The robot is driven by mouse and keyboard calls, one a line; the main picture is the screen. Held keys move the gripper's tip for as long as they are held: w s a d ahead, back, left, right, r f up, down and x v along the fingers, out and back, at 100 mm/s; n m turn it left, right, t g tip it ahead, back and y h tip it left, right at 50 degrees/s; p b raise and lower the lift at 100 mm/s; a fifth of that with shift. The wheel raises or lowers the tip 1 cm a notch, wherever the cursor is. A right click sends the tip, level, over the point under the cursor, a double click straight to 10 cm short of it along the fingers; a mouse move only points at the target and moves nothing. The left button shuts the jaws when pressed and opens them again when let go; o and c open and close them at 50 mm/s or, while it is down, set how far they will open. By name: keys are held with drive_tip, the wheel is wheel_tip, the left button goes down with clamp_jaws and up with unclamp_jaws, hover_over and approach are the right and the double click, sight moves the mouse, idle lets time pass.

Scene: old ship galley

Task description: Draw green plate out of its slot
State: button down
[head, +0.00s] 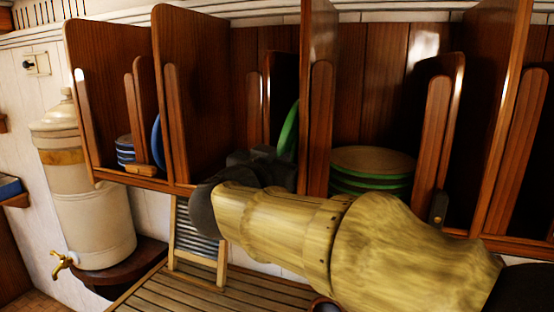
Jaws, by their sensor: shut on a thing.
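The green plate (289,130) stands on edge in a narrow wooden slot (265,110) of the rack. Only part of its green face and rim shows; the slot's front post and my gripper hide the rest. My gripper (268,160) is dark and reaches in at the front of that slot, at the plate's lower part. It is shut on the green plate, though the fingertips are mostly hidden behind my own wrist and arm.
Tall wooden dividers (318,90) flank the slot closely. A stack of green-rimmed plates (372,162) lies flat in the bay to the right. Below are a washboard (197,232) and slatted counter (240,292). A ceramic urn (90,200) stands left.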

drive_tip(key=shift+r+p, duration=0.8)
drive_tip(key=shift+r, duration=0.15)
drive_tip(key=shift+s+a, duration=0.1)
drive_tip(key=v, duration=2.2)
drive_tip(key=shift+d, duration=0.2)
idle(1.9)
